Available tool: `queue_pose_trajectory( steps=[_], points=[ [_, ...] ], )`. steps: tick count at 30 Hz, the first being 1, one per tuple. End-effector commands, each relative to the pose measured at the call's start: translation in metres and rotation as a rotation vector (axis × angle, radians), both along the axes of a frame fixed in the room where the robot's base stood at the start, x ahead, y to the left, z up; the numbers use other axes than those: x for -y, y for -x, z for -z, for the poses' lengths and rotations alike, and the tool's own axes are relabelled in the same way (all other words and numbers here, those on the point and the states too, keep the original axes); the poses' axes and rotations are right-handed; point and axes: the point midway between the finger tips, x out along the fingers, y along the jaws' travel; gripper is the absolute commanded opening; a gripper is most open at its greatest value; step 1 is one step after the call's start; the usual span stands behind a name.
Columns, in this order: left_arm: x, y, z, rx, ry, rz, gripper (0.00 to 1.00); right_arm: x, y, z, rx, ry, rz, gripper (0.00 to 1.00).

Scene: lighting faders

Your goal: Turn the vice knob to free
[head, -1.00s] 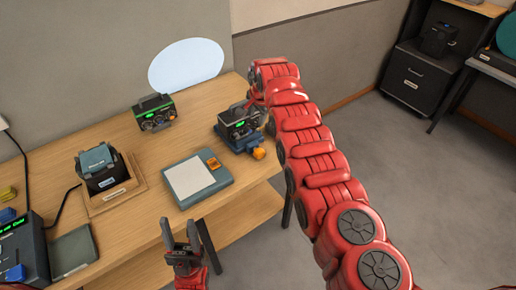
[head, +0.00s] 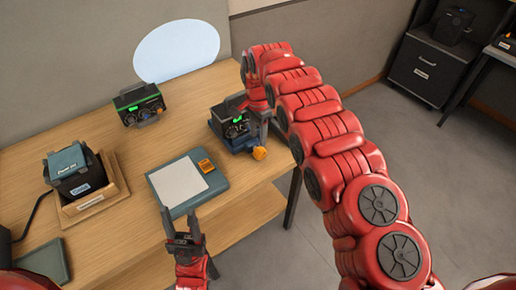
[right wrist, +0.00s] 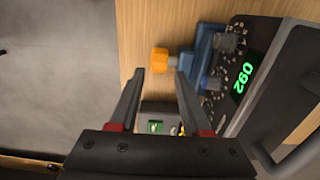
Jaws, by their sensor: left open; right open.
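The orange vice knob (head: 259,154) sticks out from the front of a blue vice (head: 238,146) that holds a dark device (head: 231,123) with a green display. My right gripper (head: 265,135) is open and points down beside the device's right side, above the knob; its fingertips are hard to make out there. In the right wrist view, the knob (right wrist: 159,60) shows just past and between the open fingertips (right wrist: 158,76), with nothing held. The blue vice (right wrist: 205,55) lies to its right. My left gripper (head: 182,212) is open and empty near the table's front edge.
A grey-blue pad with a white top and orange block (head: 187,183) lies left of the vice. A second device (head: 139,104) stands behind. A boxed device sits in a wooden tray (head: 93,205) at left. Bare wood (head: 130,165) lies between them.

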Motion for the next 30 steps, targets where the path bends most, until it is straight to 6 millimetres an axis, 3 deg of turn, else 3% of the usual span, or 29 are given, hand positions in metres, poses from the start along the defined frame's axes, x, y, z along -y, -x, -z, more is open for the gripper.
queue_pose_trajectory(
  steps=[4,9,12,17,26,30],
  points=[
    [0.000,0.000,-0.012,0.000,0.000,0.000,0.50,-0.001,0.001,0.033,-0.004,0.000,-0.001,0.47],
    [0.000,0.000,-0.016,0.000,0.000,0.000,0.50,-0.001,0.002,0.056,-0.002,0.000,-0.002,0.47],
    [0.000,0.000,-0.005,-0.001,0.000,0.000,0.50,-0.002,0.000,0.072,0.001,-0.002,-0.002,0.47],
    [0.000,0.000,-0.003,0.000,0.000,0.000,0.50,-0.001,0.001,0.082,0.001,-0.001,-0.002,0.47],
    [0.000,0.000,-0.003,0.000,0.000,0.000,0.50,0.000,0.000,0.082,0.001,0.000,-0.001,0.47],
    [0.000,0.000,-0.003,0.000,0.000,0.000,0.50,0.000,0.000,0.082,0.001,0.000,-0.001,0.26]
  ],
)
